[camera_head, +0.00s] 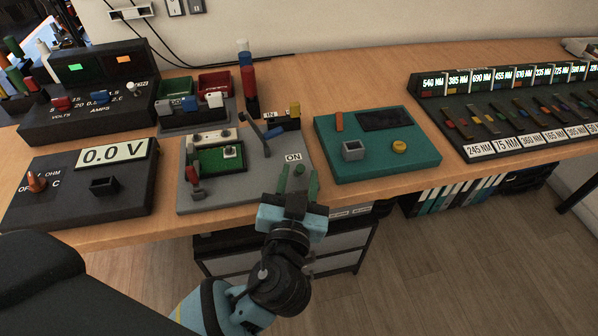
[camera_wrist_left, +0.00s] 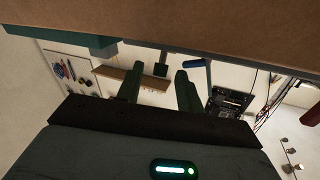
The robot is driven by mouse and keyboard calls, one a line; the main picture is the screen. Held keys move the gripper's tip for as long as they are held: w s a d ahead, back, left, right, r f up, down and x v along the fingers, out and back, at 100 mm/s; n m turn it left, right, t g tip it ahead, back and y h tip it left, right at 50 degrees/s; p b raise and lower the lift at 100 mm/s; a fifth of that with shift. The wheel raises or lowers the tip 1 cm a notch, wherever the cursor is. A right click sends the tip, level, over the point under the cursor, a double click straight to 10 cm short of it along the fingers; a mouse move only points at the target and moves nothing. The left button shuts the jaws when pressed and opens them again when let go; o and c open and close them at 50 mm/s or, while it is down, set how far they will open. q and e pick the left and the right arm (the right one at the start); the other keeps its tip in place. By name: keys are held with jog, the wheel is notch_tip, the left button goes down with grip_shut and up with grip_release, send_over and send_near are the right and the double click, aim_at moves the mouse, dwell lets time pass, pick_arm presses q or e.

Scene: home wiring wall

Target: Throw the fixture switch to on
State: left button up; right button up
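The grey fixture (camera_head: 225,195) lies on the wooden table and has a white ON label (camera_head: 293,157) near its right edge. A blue-grey lever (camera_head: 257,132) rises at a slant from its upper right part. A red-tipped lever (camera_head: 194,178) stands at its left side. My left gripper (camera_head: 298,184) is at the fixture's front right corner, below the ON label. Its two green fingers are apart, and a small dark green part shows between them. In the left wrist view the fingers (camera_wrist_left: 158,90) are also apart, with a small dark block (camera_wrist_left: 160,69) seen between them. My right gripper is out of view.
A teal box (camera_head: 365,165) stands right of the fixture, and a meter (camera_head: 85,185) reading 0.0 V stands left. Coloured bins (camera_head: 215,82) and a red-and-blue post (camera_head: 247,80) are behind. A rack of labelled filters (camera_head: 510,110) is far right. Drawers (camera_head: 335,255) sit below the table edge.

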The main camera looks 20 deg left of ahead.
pick_arm(q)
jog(key=shift+w+a, duration=0.2)
jog(key=shift+w, duration=0.45)
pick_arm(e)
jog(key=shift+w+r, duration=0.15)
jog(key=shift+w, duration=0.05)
